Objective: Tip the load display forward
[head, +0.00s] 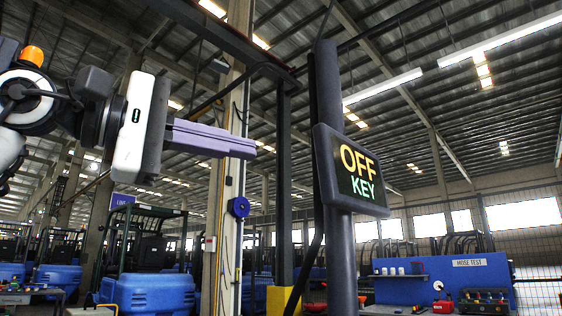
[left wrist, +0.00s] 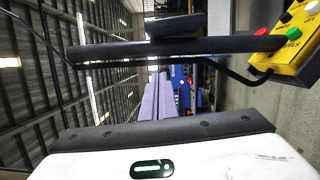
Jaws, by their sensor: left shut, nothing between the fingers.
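The load display (head: 350,172) is a dark panel on a thick dark post (head: 327,90), right of centre in the head view. Its screen reads "OFF" in yellow and "KEY" in green. In the left wrist view a dark slab (left wrist: 177,27) on the post looks like the display, seen nearly edge-on. My left gripper (head: 254,149) has purple fingers that are shut and empty. They point right, towards the display, with a clear gap in the picture. The fingers also show in the left wrist view (left wrist: 163,76), below the post. My right gripper is out of view.
A yellow box (left wrist: 290,45) with red and green buttons sits by the post in the left wrist view. A dark hose (left wrist: 225,68) runs beside the post. A blue hose-test bench (head: 440,280) stands at the right, and blue forklifts (head: 148,292) stand behind at the left.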

